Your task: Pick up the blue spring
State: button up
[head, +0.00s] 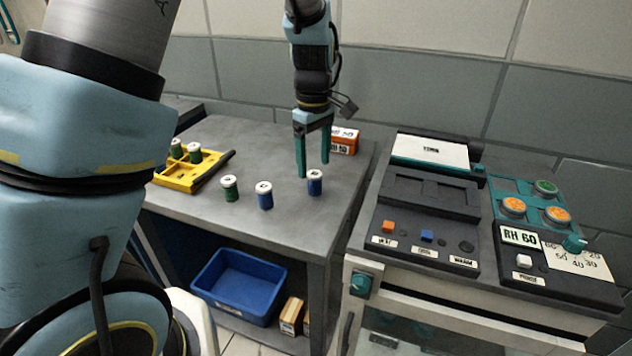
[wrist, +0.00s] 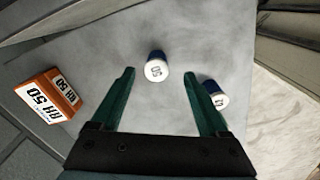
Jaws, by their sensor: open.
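Two blue springs with white tops stand upright on the grey table (head: 225,213). The right one (head: 316,187) is close below my gripper (head: 313,168). The left one (head: 265,200) stands apart, nearer the front. My gripper is open and empty, with its two teal fingers pointing down. In the wrist view, the right spring (wrist: 156,69), its top marked 50, appears between the tips of my gripper (wrist: 158,74). The other blue spring (wrist: 214,94) lies just outside the right finger, partly hidden by it. I cannot tell the exact height of my fingertips above the right spring.
A green spring (head: 230,189) stands left of the blue ones. A yellow tray (head: 184,183) holds green springs. An orange box (head: 344,140) is behind my gripper and shows in the wrist view (wrist: 50,95). A control unit (head: 425,205) stands to the right; a blue bin (head: 238,287) sits below.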

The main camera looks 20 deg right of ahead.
aim_at(314, 173)
jog(key=shift+w+d+f+p, duration=0.15)
jog(key=shift+f+p, duration=0.15)
jog(key=shift+f, duration=0.85)
jog(key=shift+w+f+p, duration=0.1)
jog(key=shift+f+p, duration=0.2)
jog(key=shift+f, duration=0.8)
grip_shut()
